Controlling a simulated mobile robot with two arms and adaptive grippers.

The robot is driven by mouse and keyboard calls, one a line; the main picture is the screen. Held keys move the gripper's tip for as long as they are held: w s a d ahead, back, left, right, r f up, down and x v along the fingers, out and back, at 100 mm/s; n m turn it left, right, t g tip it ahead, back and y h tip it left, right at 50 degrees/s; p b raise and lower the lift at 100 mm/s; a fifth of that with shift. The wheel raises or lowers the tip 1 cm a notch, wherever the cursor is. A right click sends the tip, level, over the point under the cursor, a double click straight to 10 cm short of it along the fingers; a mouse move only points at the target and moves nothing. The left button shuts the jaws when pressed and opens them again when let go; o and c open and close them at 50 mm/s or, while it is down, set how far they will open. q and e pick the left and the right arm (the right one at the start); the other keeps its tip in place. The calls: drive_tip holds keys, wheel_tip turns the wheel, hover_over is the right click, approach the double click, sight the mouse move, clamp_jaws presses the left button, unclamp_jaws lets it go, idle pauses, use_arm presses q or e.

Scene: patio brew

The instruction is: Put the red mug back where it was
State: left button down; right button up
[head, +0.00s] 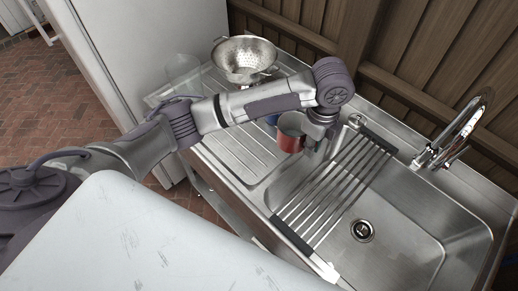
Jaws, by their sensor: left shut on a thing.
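The red mug (289,141) is at the right end of the ribbed drainboard, close to the sink's edge. Its outside is red and its inside looks metallic grey. My left gripper (312,145) points down at the mug's right side and is shut on it. The fingertips are small and partly hidden, and I cannot tell whether the mug touches the drainboard. My right gripper does not show.
A metal colander (246,60) stands at the back of the drainboard (238,150). A blue thing (271,119) is partly hidden behind my left arm. A roll-up rack (345,180) spans the sink (410,235), beside the faucet (462,125). The front drainboard is clear.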

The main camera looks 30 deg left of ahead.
use_arm(q)
drive_tip(key=a+f+p, duration=0.1)
drive_tip(key=a+f, duration=0.1)
drive_tip(key=a, duration=0.1)
drive_tip(key=a+f+p, duration=0.1)
drive_tip(key=a+f, duration=0.1)
drive_tip(key=a, duration=0.2)
drive_tip(key=a+f+p, duration=0.1)
drive_tip(key=a+f, duration=0.1)
drive_tip(key=a, duration=0.1)
drive_tip(key=shift+s+a, duration=0.2)
drive_tip(key=shift+a, duration=0.1)
drive_tip(key=shift+a+f, duration=0.2)
drive_tip(key=shift+a, duration=0.05)
drive_tip(key=shift+a+f+p, duration=0.1)
drive_tip(key=shift+f+p, duration=0.1)
drive_tip(key=shift+p, duration=0.1)
wheel_tip(320, 180, down, 3)
drive_tip(key=shift+f+p, duration=0.15)
drive_tip(key=shift+p, duration=0.5)
drive_tip(key=shift+f, duration=0.3)
drive_tip(key=shift+f, duration=0.15)
drive_tip(key=c, duration=1.2)
unclamp_jaws()
